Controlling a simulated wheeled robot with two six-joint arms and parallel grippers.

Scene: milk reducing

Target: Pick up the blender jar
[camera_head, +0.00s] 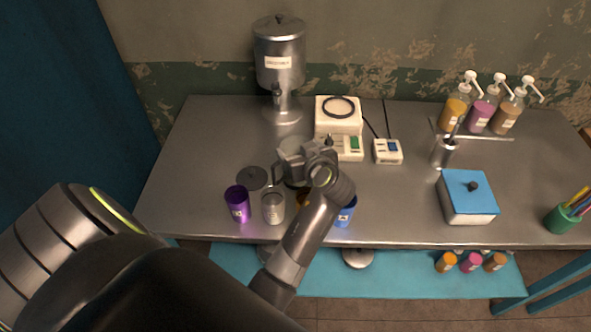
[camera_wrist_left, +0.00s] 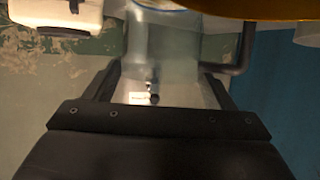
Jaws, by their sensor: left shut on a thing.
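The blender jar (camera_head: 289,147) is a greyish see-through vessel with a dark handle, partly hidden behind my left wrist in the head view. My left gripper (camera_head: 304,165) is shut on it. In the left wrist view the jar (camera_wrist_left: 165,45) stands between the two dark fingers (camera_wrist_left: 160,95), with its handle to the right. Whether the jar's bottom is off the table cannot be told. The white blender base (camera_head: 338,122) with a black ring on top stands behind and to the right of the jar. My right gripper is not in view.
A purple cup (camera_head: 237,204), a grey cup (camera_head: 273,207) and a blue cup (camera_head: 346,213) stand near the front edge. A metal dispenser (camera_head: 280,65) stands at the back. A blue-lidded box (camera_head: 467,197) is at right. The table (camera_head: 400,205) is clear between the blue cup and box.

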